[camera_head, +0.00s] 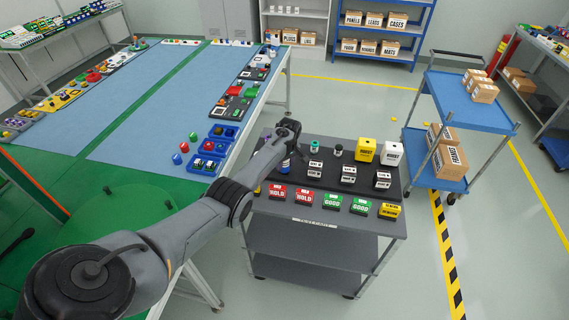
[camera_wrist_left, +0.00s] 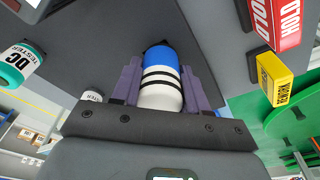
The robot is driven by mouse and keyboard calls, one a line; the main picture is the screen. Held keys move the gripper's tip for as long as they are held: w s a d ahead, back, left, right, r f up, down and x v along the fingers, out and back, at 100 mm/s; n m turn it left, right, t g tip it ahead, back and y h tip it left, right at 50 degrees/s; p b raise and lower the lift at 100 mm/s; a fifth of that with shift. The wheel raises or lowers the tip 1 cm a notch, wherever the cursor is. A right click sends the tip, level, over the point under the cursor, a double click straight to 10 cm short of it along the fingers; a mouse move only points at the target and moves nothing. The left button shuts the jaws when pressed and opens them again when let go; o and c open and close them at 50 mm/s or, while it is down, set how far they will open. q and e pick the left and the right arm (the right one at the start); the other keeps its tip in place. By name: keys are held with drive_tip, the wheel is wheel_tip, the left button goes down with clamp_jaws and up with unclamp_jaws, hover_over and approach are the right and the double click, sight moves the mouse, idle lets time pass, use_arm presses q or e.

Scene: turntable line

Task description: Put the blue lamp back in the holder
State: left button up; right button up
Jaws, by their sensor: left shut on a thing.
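The blue lamp (camera_wrist_left: 162,88) is a cylinder with a blue part, a white part and black bands. My left gripper (camera_wrist_left: 160,72) is shut on it, with a finger on each side. In the head view the left gripper (camera_head: 290,150) is over the left end of the black board (camera_head: 330,182) on the grey cart, and the lamp shows as a small blue and white patch (camera_head: 285,164) below it. I cannot tell whether the lamp touches the board. No holder for it can be made out. My right gripper is not in view.
A teal-topped piece (camera_head: 314,147), a yellow box (camera_head: 365,150) and a white box (camera_head: 391,153) stand along the board's back. Red HOLD signs (camera_head: 278,192) and green GOOD signs (camera_head: 332,202) line its front. A blue trolley (camera_head: 455,98) stands right; the workbench (camera_head: 130,130) is left.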

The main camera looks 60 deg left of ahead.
use_arm(q)
drive_tip(key=shift+f, duration=0.1)
drive_tip(key=o, duration=1.3)
drive_tip(key=shift+o, duration=0.2)
